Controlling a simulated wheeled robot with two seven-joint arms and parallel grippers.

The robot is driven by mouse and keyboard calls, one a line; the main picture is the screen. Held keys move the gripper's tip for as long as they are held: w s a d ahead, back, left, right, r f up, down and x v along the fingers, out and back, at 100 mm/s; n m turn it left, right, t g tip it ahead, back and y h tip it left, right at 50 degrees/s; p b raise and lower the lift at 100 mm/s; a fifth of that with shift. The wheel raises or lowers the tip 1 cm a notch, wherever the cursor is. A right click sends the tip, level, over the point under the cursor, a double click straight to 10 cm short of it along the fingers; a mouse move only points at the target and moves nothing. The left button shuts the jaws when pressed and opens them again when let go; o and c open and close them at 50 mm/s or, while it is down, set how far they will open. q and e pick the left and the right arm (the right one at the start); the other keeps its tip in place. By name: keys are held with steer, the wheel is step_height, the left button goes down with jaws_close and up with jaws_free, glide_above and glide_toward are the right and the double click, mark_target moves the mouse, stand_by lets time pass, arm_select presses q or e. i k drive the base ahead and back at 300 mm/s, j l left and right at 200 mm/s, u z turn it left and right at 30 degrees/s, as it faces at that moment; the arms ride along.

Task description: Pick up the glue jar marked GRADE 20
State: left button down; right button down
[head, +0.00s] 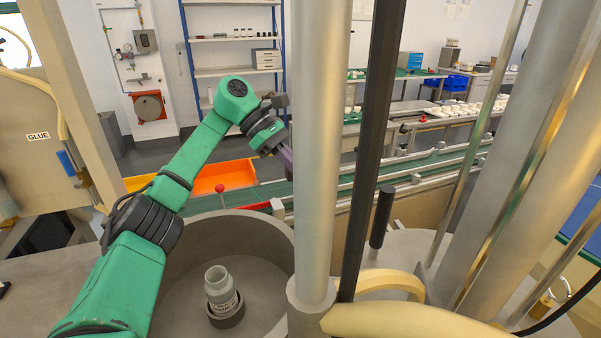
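A pale grey-green jar (221,287) with a white printed label stands upright in a small dark round holder (228,318) on the floor of a round grey basin. The label's print is too small to read, so I cannot tell its grade. My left arm reaches in from the lower left, above and beyond the basin. Its gripper (286,155) is up and to the right of the jar, well apart from it. The fingers are partly hidden behind the thick grey column, so their opening does not show. My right gripper is not in view.
The basin wall (262,222) surrounds the jar. The grey column (318,150) and a dark post stand just right of it. An orange bin (225,176) and a green conveyor (400,172) lie behind. A machine with a GLUE sign (38,136) stands at left.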

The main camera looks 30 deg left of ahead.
mark_target(219, 285)
steer(key=k, duration=2)
